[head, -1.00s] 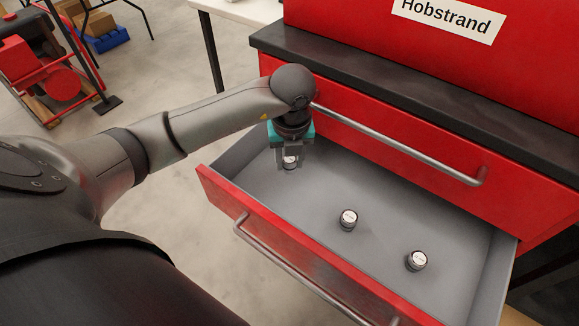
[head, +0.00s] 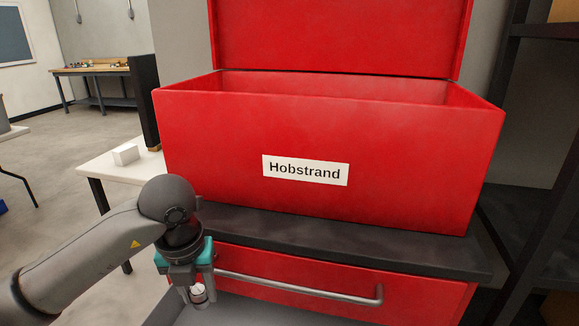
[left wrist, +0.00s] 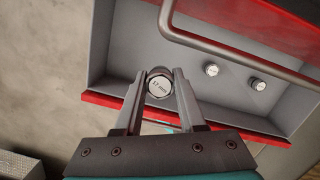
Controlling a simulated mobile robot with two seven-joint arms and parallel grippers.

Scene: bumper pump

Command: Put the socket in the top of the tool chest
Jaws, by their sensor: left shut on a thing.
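My left gripper (head: 195,299) is shut on a small metal socket (head: 198,293), low in the head view, in front of the lower red drawers. In the left wrist view the held socket (left wrist: 160,85) sits between the fingertips, its round face marked "17 mm", above the drawer. The red tool chest (head: 230,140) with a "Hobstrand" label stands on a dark top, its lid raised and its top compartment open. The gripper is below and left of that opening. The floor of the compartment is hidden behind its front wall. My right gripper is not in view.
Two other sockets, a left one (left wrist: 211,69) and a right one (left wrist: 258,84), stand in the open grey drawer. A drawer handle (head: 300,286) runs across the red front beside my gripper. A white table (head: 125,170) with a small white box stands left. Dark shelving is at right.

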